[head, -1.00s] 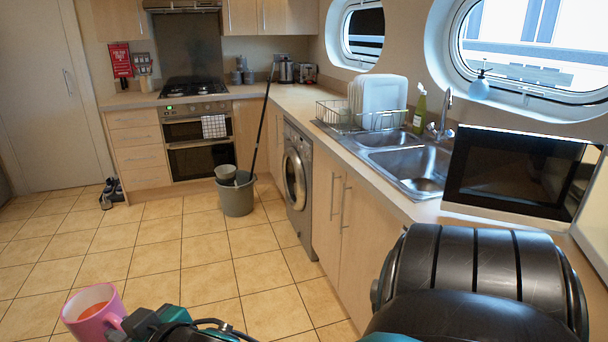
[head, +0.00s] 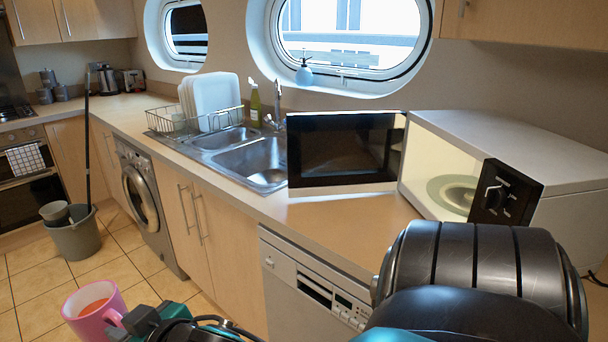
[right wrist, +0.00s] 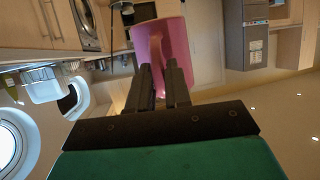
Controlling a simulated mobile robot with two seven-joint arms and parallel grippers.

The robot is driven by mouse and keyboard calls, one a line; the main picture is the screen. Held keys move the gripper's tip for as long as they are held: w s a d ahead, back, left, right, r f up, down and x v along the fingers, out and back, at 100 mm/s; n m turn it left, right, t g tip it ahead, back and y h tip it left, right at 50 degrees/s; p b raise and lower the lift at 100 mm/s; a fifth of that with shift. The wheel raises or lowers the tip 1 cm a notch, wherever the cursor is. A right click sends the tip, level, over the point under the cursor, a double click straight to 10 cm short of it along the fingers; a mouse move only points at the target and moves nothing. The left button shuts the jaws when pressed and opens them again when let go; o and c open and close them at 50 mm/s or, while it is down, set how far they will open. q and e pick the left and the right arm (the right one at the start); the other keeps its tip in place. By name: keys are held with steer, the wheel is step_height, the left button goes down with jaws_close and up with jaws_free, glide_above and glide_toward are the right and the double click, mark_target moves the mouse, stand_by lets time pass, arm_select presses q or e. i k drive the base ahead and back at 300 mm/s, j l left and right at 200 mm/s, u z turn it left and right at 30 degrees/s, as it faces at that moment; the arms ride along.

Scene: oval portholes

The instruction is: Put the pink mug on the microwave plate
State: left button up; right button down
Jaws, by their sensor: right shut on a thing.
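The pink mug (head: 88,316) is at the lower left of the head view, roughly upright, with an orange-red inside or content. My right gripper (head: 130,322) is shut on it at the handle side. In the right wrist view the pink mug (right wrist: 152,42) is beyond the closed fingers of my right gripper (right wrist: 163,75), which meet at its handle. The microwave (head: 520,137) stands on the counter at the right with its dark door (head: 343,152) swung open. The round greenish microwave plate (head: 436,190) lies inside, bare in its visible part. My left gripper is out of view.
The open door stands over the counter (head: 330,215) beside the sink (head: 255,160). A dish rack (head: 160,124) with white plates and a green bottle (head: 255,106) are farther along. A dishwasher (head: 310,300) is below the counter. A bucket (head: 76,238) stands on the floor.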

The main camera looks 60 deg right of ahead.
mark_target(467, 195)
steer(key=i+z, duration=0.1)
steer(key=z, duration=0.35)
steer(key=i+z, duration=0.1)
steer(key=z, duration=0.35)
steer(key=i+j+z, duration=0.1)
steer(key=z, duration=0.4)
steer(key=i+j+z, duration=0.1)
steer(key=z, duration=0.35)
steer(key=i+j+z, duration=0.15)
steer(key=z, duration=0.15)
steer(key=j+z, duration=0.25)
steer(key=i+j+z, duration=0.1)
steer(key=j, duration=0.3)
steer(key=i+j, duration=0.15)
steer(key=j, duration=0.2)
steer(key=i+j+z, duration=0.15)
steer(key=j, duration=0.25)
steer(key=l, duration=0.3)
steer(key=i+l, duration=0.15)
steer(key=l, duration=0.15)
